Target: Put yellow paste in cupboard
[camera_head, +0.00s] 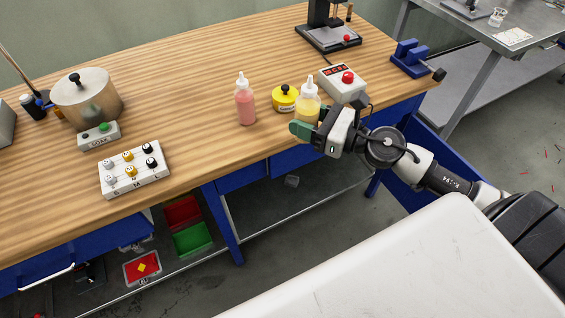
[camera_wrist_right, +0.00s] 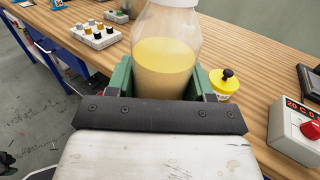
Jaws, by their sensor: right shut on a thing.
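The yellow paste bottle (camera_head: 308,106), clear with a white nozzle cap, is upright near the front edge of the wooden bench. My right gripper (camera_head: 311,128) is shut on it, coming in from the right. In the right wrist view the yellow paste bottle (camera_wrist_right: 165,55) stands between the green fingers of my right gripper (camera_wrist_right: 163,92). Whether its base touches the bench is hidden. My left gripper is not in view. A blue panel (camera_head: 425,148) shows under the bench's right end, partly behind my right arm; I cannot tell whether it belongs to the cupboard.
A pink paste bottle (camera_head: 245,103) and a yellow lidded jar (camera_head: 285,97) stand left of the held bottle. A white nozzle rack (camera_head: 134,172) and a metal pot (camera_head: 87,98) are further left. The bench's middle is clear.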

